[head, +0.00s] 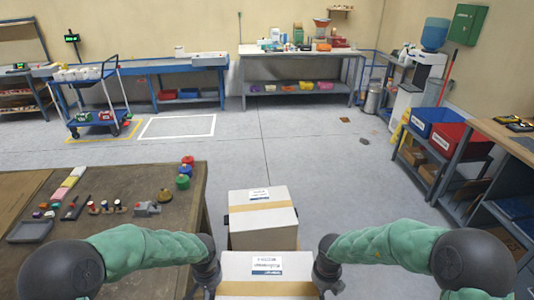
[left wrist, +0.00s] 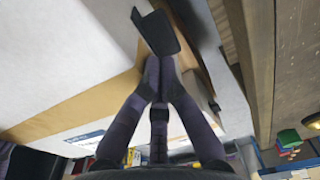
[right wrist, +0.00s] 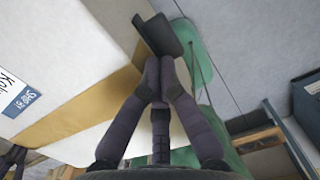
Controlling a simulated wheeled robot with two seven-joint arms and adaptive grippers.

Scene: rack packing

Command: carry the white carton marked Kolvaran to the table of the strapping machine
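The white carton (head: 266,290) with a brown tape band and a label reading Kolvaran is at the bottom middle of the head view, its near part cut off. It also shows in the left wrist view (left wrist: 50,60) and the right wrist view (right wrist: 50,45), where part of its label is readable. My left gripper (head: 207,272) is at its left side and my right gripper (head: 328,270) at its right side. Each has its fingers together, with the tip against or very close to the side wall. What supports the carton is hidden. I cannot identify a strapping machine.
A second white taped carton (head: 262,218) stands just beyond the first. A brown table (head: 120,245) with small items is close on the left. Shelves with blue and red bins (head: 432,122) stand at right. A long bench (head: 300,52) is at the back; the floor between is mostly clear.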

